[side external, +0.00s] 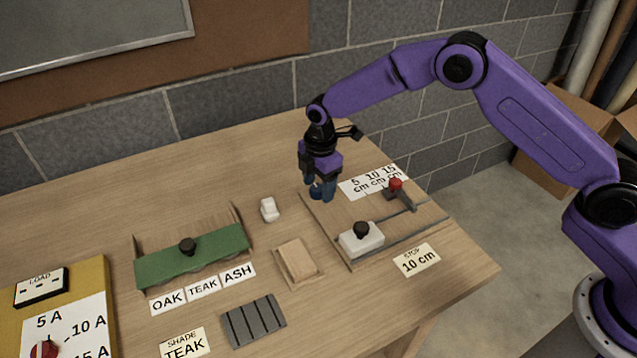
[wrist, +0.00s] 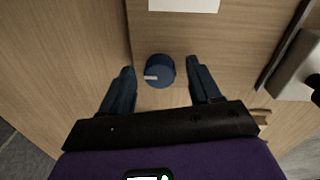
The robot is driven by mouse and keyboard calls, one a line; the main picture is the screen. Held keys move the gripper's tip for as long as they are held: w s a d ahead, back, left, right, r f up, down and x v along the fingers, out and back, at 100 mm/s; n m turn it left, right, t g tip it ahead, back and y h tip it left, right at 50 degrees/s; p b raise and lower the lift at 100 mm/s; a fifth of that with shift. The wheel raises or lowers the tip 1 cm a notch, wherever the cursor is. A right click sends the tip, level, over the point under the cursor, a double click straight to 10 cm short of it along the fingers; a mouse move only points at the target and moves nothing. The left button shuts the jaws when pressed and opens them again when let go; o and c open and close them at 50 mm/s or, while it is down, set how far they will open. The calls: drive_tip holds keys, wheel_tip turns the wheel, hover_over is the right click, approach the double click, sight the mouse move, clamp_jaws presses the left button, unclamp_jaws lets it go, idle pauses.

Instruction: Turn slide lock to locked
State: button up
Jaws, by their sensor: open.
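The slide lock appears as a round blue knob (wrist: 160,70) with a short white mark on its left side in the wrist view. It sits at the edge of the wooden slide board (side external: 318,218). My gripper (wrist: 162,84) is open, with one blue finger on each side of the knob and visible gaps between. In the side view my gripper (side external: 322,190) points down over the board's back left corner, and its fingers hide most or all of the knob. I see no "locked" label.
The board carries rails, a white carriage (side external: 362,241) with a black knob, and a red-topped stop (side external: 396,186). A scale card (side external: 373,181) lies behind. A white block (side external: 269,210), a wooden tray (side external: 297,262) and a green panel (side external: 205,252) are to the left.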

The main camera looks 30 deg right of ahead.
drive_tip(key=shift+f, duration=0.1)
drive_tip(key=c, duration=1)
drive_tip(key=shift+c, duration=0.2)
drive_tip(key=m, duration=0.5)
drive_tip(key=shift+a, duration=0.1)
drive_tip(key=m, duration=0.4)
drive_tip(key=shift+s+h, duration=0.1)
drive_tip(key=shift+h, duration=0.2)
drive_tip(key=m, duration=0.4)
drive_tip(key=shift+m, duration=0.4)
drive_tip(key=shift+a+m, duration=0.1)
drive_tip(key=shift+m, duration=1.9)
